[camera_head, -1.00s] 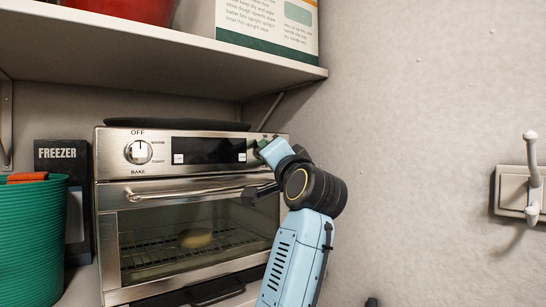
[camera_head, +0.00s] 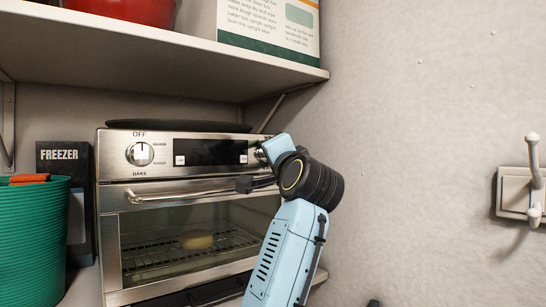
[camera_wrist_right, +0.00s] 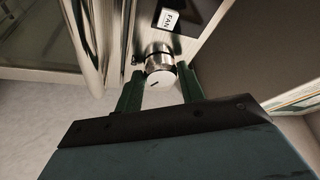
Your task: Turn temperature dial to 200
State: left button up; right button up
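A toaster oven (camera_head: 190,216) stands on a shelf. A silver knob (camera_wrist_right: 159,73) on its panel sits between the two green fingers of my right gripper (camera_wrist_right: 162,80) in the right wrist view. Only narrow gaps show beside the knob, and I cannot tell whether a finger touches it. In the head view my right gripper (camera_head: 264,152) is at the right end of the panel and mostly hides this knob; its numbers cannot be read. Another dial (camera_head: 140,154), marked OFF and BAKE, is at the panel's left, its mark pointing up. My left gripper is not in view.
The oven's door handle (camera_head: 180,194) runs below the panel, close to my right wrist. A FAN button (camera_wrist_right: 168,18) is near the knob. A shelf (camera_head: 150,62) overhangs the oven. A green basket (camera_head: 33,240) stands at left; the wall at right leaves free room.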

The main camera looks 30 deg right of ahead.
jog(key=o, duration=0.4)
jog(key=shift+c, duration=0.2)
jog(key=b+v, duration=0.4)
jog(key=v, duration=0.9)
jog(key=shift+s, duration=0.2)
